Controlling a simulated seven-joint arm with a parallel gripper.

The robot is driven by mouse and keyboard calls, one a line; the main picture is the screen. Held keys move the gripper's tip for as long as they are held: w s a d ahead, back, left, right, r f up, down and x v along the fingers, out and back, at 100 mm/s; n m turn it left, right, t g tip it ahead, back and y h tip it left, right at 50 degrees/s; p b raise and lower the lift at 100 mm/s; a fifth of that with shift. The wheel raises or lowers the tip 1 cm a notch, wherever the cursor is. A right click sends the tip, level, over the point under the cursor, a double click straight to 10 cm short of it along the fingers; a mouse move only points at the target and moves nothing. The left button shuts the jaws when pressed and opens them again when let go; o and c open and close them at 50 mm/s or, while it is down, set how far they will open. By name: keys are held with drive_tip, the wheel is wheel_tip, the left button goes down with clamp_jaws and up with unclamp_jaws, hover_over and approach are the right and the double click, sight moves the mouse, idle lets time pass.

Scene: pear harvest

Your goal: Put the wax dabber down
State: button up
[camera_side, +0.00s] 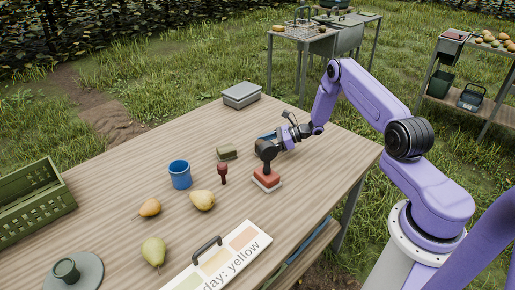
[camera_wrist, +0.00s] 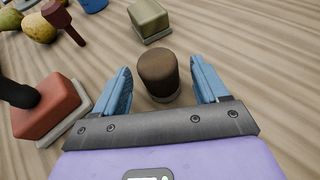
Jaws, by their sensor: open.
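A brown upright cylinder (camera_wrist: 158,72), which looks like the wax dabber, stands on a small pale round base on the wooden table (camera_side: 120,215). My gripper (camera_wrist: 160,68) is open, with one blue finger on each side of it. Gaps show between the cylinder and both fingers, so it is not gripped. In the side view my gripper (camera_side: 268,136) is low over the table's far right part. There the cylinder is hidden or cannot be told apart behind the black knob of the red block.
The red block (camera_side: 267,178) with a black knob stands close beside my gripper. A green block (camera_side: 228,153), dark red stemmed tool (camera_side: 222,170), blue cup (camera_side: 180,176) and several pears (camera_side: 202,200) lie leftward. A grey box (camera_side: 241,95) stands at the back.

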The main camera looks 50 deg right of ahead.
drive_tip(key=v, duration=0.8)
drive_tip(key=shift+s+d, duration=0.25)
drive_tip(key=s+a+r+n+g+h, duration=0.45)
drive_tip(key=s+a+r+n, duration=0.35)
drive_tip(key=n, duration=0.4)
drive_tip(key=s+a+r+n+g+h, duration=0.3)
drive_tip(key=s+a+r+n+g, duration=0.4)
drive_tip(key=a+n, duration=0.35)
drive_tip(key=s+a+r+n+t, duration=0.1)
drive_tip(key=s+a+r+n, duration=0.1)
drive_tip(key=s+n, duration=0.6)
drive_tip(key=s+a+r+n+t+h, duration=0.1)
drive_tip(key=s+a+r+n, duration=0.2)
drive_tip(key=s+n, duration=0.6)
drive_tip(key=s+r, duration=0.1)
drive_tip(key=s, duration=0.2)
drive_tip(key=shift+s+a+r, duration=0.3)
drive_tip(key=shift+s+r, duration=0.1)
drive_tip(key=shift+h, duration=0.25)
